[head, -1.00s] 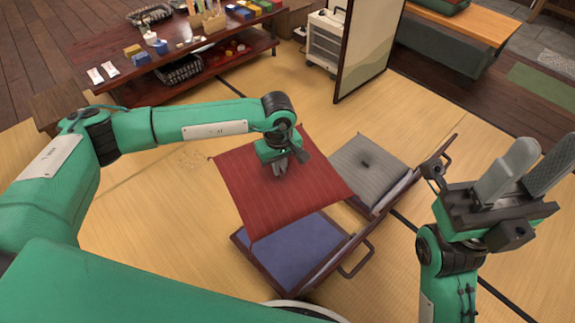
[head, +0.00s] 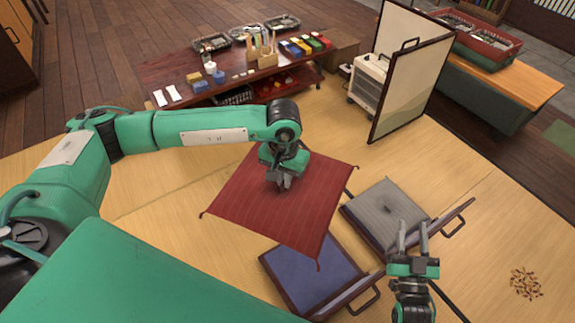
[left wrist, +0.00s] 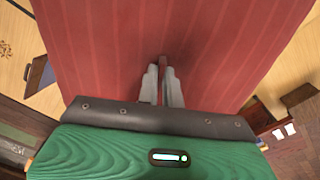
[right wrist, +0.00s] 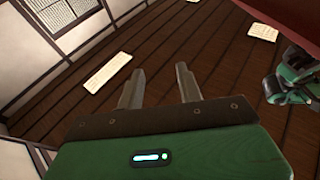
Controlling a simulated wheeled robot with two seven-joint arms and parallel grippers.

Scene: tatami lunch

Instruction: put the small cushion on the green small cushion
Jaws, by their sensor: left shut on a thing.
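A red cushion (head: 265,205) with thin stripes and small corner tassels hangs from my left gripper (head: 284,184). In the left wrist view the fingers (left wrist: 163,88) are shut on a pinch of the red cloth (left wrist: 215,60), which fills most of that view. A grey cushion (head: 375,215) lies at the right in a dark-framed low holder. A blue-violet cushion (head: 310,275) lies nearer me, partly covered by the red one in the picture. I make out no green cushion. My right gripper (head: 413,228) is open and empty; its spread fingers also show in the right wrist view (right wrist: 160,88).
A low wooden shelf table (head: 165,75) with small goods stands at the back. A folding screen (head: 410,75) stands at the back right beside a white cart (head: 368,82). Brown bits (head: 525,284) lie on the tatami at the right. Tatami is clear at left.

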